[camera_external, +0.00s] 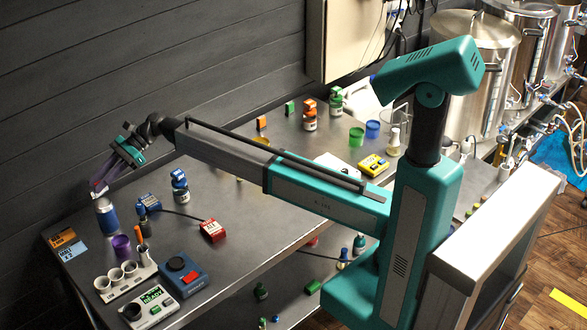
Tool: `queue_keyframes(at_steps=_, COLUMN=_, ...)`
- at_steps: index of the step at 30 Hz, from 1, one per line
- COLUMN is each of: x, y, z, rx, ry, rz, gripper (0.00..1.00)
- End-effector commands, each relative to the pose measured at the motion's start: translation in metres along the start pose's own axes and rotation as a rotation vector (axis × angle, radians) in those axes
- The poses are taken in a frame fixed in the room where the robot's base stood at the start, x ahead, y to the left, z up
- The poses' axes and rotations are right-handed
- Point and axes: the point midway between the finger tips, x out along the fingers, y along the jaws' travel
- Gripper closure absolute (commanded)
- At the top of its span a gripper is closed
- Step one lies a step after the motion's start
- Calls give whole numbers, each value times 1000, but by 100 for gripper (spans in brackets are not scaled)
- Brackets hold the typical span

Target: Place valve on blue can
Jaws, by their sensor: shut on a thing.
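A blue can (107,217) with a pale silver top stands upright at the far left of the metal table. My gripper (98,186) points down just above the can's top. It is shut on a small pinkish-purple piece, which I take to be the valve (98,190). The valve is small and partly hidden by the fingers. I cannot tell whether it touches the can.
A purple cup (121,246), a white holder with cups (125,279) and a blue device (184,274) stand in front of the can. Blue bottle (179,187) and red box (213,230) stand to the right. A dark wall (60,90) is behind.

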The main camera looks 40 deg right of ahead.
Motion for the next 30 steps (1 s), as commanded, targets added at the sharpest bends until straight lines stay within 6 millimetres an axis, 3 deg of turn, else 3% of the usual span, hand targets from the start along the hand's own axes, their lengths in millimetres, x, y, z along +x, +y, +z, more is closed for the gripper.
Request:
queue_keyframes(at_steps=10, x=10, y=0, z=-25, rx=0, ry=0, rz=0, gripper=100)
queue_keyframes(at_steps=24, x=12, y=0, z=-30, rx=0, ry=-1, rz=0, gripper=100)
queue_keyframes(at_steps=25, x=13, y=0, z=-31, rx=0, ry=0, rz=0, gripper=74)
queue_keyframes(at_steps=28, x=12, y=0, z=-31, rx=0, ry=0, rz=0, gripper=57)
queue_keyframes(at_steps=30, x=12, y=0, z=-31, rx=0, ry=0, rz=0, gripper=57)
